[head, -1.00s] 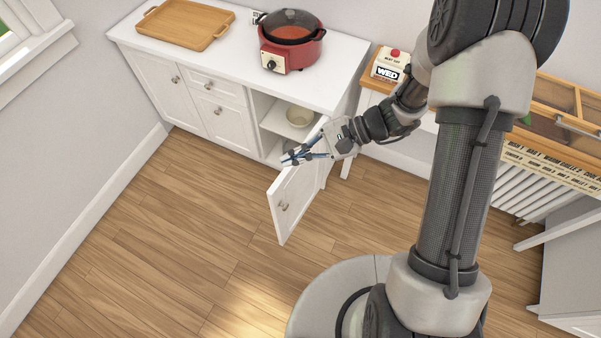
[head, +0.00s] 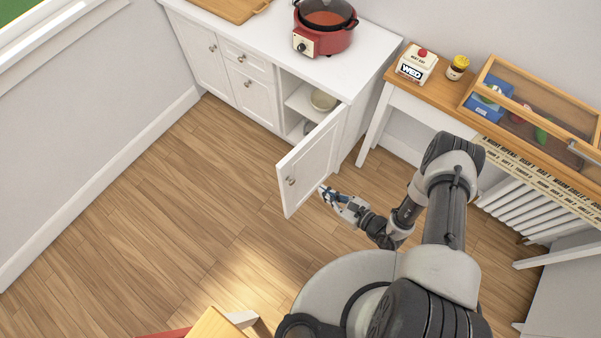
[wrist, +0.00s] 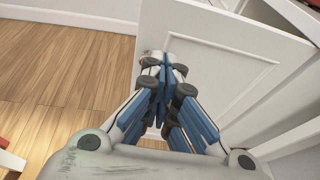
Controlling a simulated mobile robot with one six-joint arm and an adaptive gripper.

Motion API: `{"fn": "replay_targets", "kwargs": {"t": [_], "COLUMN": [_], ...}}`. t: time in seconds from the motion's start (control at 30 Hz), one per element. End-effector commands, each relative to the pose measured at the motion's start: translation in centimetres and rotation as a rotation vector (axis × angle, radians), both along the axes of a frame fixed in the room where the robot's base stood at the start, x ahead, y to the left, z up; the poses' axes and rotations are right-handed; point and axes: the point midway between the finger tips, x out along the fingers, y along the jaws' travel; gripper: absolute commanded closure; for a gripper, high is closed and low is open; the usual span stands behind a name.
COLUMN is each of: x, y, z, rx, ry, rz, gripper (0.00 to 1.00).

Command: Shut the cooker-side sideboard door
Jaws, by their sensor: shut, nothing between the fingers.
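The white sideboard (head: 258,98) stands against the back wall. Its cooker-side door (head: 311,160) stands open, swung out into the room below the red cooker (head: 323,40).
The open compartment holds a pale bowl (head: 323,101). The wooden floor (head: 190,200) left of the door is clear. A wooden surface (head: 215,325) shows at the bottom edge.

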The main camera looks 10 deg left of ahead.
Motion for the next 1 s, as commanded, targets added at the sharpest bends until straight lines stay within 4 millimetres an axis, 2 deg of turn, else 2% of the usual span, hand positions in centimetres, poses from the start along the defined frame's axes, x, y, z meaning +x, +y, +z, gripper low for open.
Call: {"fn": "replay_targets", "kwargs": {"t": [0.47,0.6,0.8,1.0], "x": [4.0,5.1,5.9,6.0], "y": [7.9,9.8,11.2,11.4], "z": [-2.8,-2.8,-2.7,-2.7], "rx": [0.002,0.001,0.0,0.0], "ry": [-0.004,-0.004,-0.002,-0.001], "rz": [0.009,0.008,0.005,0.003], "gripper": [1.0,1.0,1.0,1.0]}}
